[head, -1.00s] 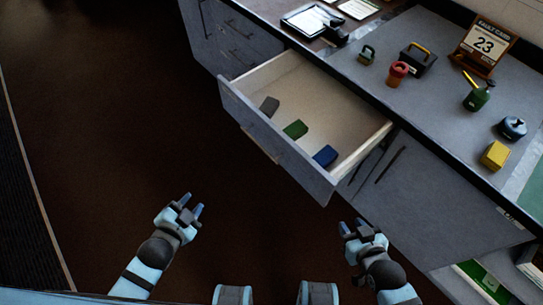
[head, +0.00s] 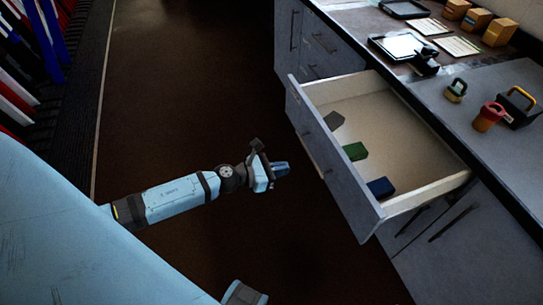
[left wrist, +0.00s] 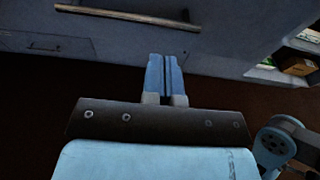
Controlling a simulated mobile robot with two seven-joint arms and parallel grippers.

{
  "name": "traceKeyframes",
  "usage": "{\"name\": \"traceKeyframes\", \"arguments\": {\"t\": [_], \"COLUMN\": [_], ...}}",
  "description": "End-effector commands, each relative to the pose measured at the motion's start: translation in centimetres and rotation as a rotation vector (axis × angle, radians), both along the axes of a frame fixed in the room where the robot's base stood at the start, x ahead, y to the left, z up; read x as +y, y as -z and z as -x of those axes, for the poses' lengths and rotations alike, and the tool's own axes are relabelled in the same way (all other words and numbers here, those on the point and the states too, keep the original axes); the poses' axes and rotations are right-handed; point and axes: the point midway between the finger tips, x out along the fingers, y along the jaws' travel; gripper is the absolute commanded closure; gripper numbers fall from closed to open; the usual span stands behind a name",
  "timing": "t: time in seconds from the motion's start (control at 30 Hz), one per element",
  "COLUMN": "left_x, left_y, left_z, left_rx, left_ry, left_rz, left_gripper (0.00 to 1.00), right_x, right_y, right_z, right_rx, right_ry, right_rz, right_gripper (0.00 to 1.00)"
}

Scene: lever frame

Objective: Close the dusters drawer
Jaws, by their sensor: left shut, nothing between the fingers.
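The dusters drawer (head: 335,172) is pulled well out of the grey cabinet in the head view. Inside it lie a grey block (head: 334,120), a green block (head: 355,151) and a blue block (head: 380,187). My left gripper (head: 283,169) is shut and empty, a little to the left of the drawer front and apart from it. In the left wrist view its closed fingers (left wrist: 165,78) point toward a grey front with a long bar handle (left wrist: 127,16). My right gripper is not clearly in the head view.
The counter (head: 455,95) above carries a tablet (head: 402,46), a green padlock (head: 456,90), a red padlock (head: 489,117) and a black lock with a yellow shackle (head: 519,104). Coloured upright items (head: 30,60) stand far left.

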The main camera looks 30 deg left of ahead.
Motion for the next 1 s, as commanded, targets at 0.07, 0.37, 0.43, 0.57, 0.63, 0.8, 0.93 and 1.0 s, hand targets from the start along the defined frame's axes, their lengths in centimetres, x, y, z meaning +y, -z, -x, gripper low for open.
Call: {"name": "traceKeyframes", "arguments": {"t": [0.07,0.37,0.43,0.57,0.63,0.8,0.93,1.0], "left_x": [-1.1,-4.1,-4.4,-4.7,-4.7,-4.7,-4.7,-4.6], "left_y": [0.1,1.3,1.4,1.5,1.6,1.6,1.6,1.6], "left_z": [-1.5,-5.2,-5.6,-5.9,-6.0,-6.0,-6.0,-6.1], "left_rx": [-0.001,0.001,0.002,0.002,0.002,0.002,0.002,0.002], "left_ry": [0.0,-0.002,-0.002,-0.002,-0.001,-0.001,-0.001,-0.001], "left_rz": [0.002,0.003,0.002,0.002,0.002,0.003,0.003,0.003], "left_gripper": [1.0,1.0,1.0,1.0,1.0,1.0,1.0,1.0], "right_x": [-0.2,-0.6,-0.7,-0.8,-0.7,-0.5,-0.4,-0.3], "right_y": [-0.1,0.4,0.3,0.4,0.4,0.3,0.3,0.3], "right_z": [0.0,0.3,0.4,0.6,0.7,0.7,0.7,0.6], "right_rx": [0.005,0.015,0.015,0.015,0.016,0.016,0.015,0.014], "right_ry": [0.003,0.004,0.002,-0.003,-0.005,-0.007,-0.006,-0.004], "right_rz": [0.001,0.013,0.015,0.02,0.02,0.017,0.013,0.012], "right_gripper": [0.64,0.64,0.64,0.64,0.64,0.64,0.64,0.64]}}
